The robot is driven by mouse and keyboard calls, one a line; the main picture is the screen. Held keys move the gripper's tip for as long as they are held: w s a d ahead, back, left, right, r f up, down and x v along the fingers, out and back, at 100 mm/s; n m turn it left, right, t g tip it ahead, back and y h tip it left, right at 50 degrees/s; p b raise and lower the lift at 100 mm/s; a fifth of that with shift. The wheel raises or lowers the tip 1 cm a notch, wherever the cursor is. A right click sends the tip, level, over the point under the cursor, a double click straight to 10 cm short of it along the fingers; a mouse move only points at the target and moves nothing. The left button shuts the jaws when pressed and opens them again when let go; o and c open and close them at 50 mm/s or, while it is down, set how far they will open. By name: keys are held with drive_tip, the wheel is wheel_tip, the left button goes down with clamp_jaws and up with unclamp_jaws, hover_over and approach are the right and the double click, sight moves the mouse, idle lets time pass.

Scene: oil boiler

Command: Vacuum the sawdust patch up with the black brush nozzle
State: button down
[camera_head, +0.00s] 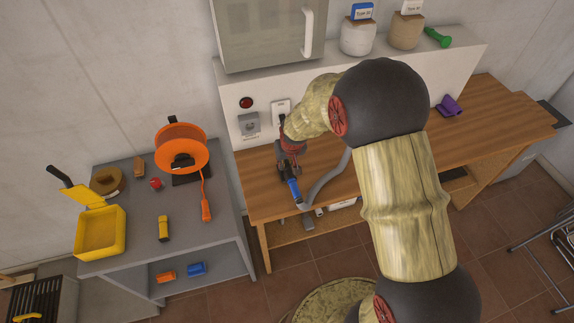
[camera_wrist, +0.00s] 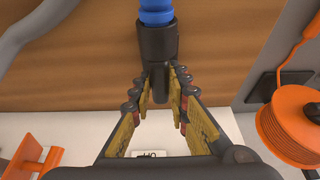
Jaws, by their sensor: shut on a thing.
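My gripper (camera_head: 287,158) is low over the wooden bench, near its left end. In the wrist view its two yellow-padded fingers (camera_wrist: 160,88) are closed around the lower end of the black nozzle (camera_wrist: 157,42). A blue collar (camera_wrist: 156,12) joins the nozzle's far end. In the head view the blue collar (camera_head: 294,190) points towards the front edge, and a grey hose (camera_head: 326,183) runs from it. I cannot make out bristles on the nozzle. I cannot pick out the sawdust patch in either view; my arm covers part of the bench.
The wooden bench (camera_head: 490,118) is largely clear to the right, with a purple cloth (camera_head: 449,105) on it. A grey cabinet (camera_head: 130,225) at left carries an orange cable reel (camera_head: 181,148), a yellow box (camera_head: 101,232) and a yellow torch (camera_head: 163,228).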

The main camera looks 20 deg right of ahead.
drive_tip(key=shift+s+f, duration=0.15)
drive_tip(key=shift+s, duration=1.05)
drive_tip(key=shift+w, duration=0.6)
drive_tip(key=shift+r, duration=0.25)
drive_tip(key=shift+w+r+p, duration=0.1)
drive_tip(key=shift+r+p, duration=2.05)
drive_tip(key=shift+r, duration=1.35)
